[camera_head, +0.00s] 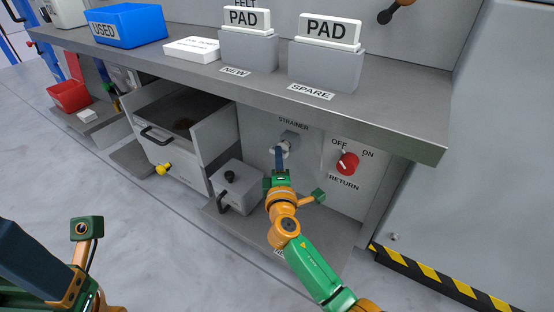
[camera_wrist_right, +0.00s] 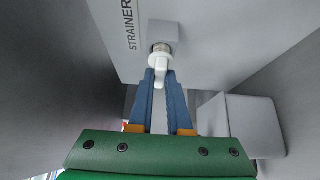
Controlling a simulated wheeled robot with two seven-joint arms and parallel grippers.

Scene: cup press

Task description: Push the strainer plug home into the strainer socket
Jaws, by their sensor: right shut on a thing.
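The strainer socket is a grey block (camera_head: 291,138) on the panel under the STRAINER label; it also shows in the right wrist view (camera_wrist_right: 164,33). The strainer plug (camera_wrist_right: 160,58) is white with a round collar and a narrow grip. It lines up with the socket, and a short metallic part (camera_wrist_right: 161,46) shows between collar and block. How deep it sits is hidden. My right gripper (camera_wrist_right: 160,78) is shut on the plug's grip; it also shows in the head view (camera_head: 279,152). My left gripper (camera_head: 35,255) is at the lower left, far from the plug, its fingertips unclear.
A red RETURN knob (camera_head: 347,163) is right of the socket. A grey box (camera_head: 236,187) with a black knob stands to its left, beside an open drawer (camera_head: 180,120). The counter (camera_head: 390,115) overhangs the panel, carrying pad holders and a blue USED bin (camera_head: 124,27).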

